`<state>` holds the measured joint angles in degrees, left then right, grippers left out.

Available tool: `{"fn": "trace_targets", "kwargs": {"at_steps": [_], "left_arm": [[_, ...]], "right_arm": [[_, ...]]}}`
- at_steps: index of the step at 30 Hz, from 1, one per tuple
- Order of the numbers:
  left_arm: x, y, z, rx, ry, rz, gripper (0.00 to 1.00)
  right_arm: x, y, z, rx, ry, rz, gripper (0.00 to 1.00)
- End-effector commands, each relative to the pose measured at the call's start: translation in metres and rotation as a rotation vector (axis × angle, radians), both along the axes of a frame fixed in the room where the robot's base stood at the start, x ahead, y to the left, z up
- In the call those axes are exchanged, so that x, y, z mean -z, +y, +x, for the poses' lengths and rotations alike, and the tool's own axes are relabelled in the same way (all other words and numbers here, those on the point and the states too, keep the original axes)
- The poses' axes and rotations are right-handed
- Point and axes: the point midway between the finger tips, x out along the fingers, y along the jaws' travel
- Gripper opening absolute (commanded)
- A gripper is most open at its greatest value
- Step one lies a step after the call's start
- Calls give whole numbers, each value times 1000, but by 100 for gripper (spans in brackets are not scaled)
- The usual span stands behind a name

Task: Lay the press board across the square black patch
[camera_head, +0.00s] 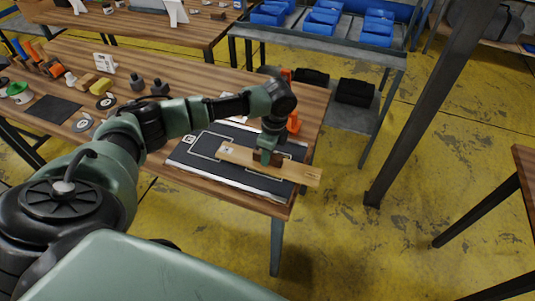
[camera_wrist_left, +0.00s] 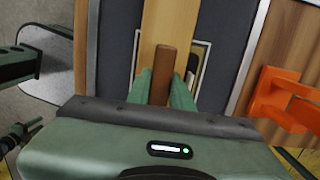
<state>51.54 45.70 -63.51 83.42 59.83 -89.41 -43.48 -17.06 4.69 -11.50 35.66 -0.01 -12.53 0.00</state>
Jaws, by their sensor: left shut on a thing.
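The press board is a long pale wooden plank (camera_head: 300,174) with a darker brown handle block on top. It also shows in the left wrist view (camera_wrist_left: 165,22). My left gripper (camera_head: 266,157) is shut on the brown handle (camera_wrist_left: 163,75), with the fingers on both its sides. The board lies over a dark sheet with white outlines (camera_head: 190,152), and its right end sticks out past the sheet. In the left wrist view a dark patch (camera_wrist_left: 201,52) inside a pale outline shows partly beside the board; the rest is hidden. I cannot tell whether the board touches it.
The sheet lies near the right end of a wooden workbench (camera_head: 235,82). An orange tool (camera_head: 293,122) stands just behind the sheet. Rollers, tape rolls and small blocks lie at the bench's left. Blue bins (camera_head: 320,24) stand on a rack behind, and a grey post (camera_head: 425,105) rises at right.

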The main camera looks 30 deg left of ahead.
Motion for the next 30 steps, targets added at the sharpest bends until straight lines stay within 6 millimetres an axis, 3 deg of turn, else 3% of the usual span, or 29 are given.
{"fn": "trace_targets", "kwargs": {"at_steps": [10,11,13,24,30], "left_arm": [[2,0,0,-1,-1,-1,0],[3,0,0,0,-1,0,24],[3,0,0,0,-1,0,43],[0,0,1,-1,-2,0,43],[-27,-4,2,1,-6,-2,43]], "right_arm": [[0,-1,-5,1,8,-1,36],[0,-1,-5,1,8,-1,36],[0,-1,-5,2,8,-2,36],[1,0,-5,2,8,-1,36],[6,2,-5,3,7,2,36]]}}
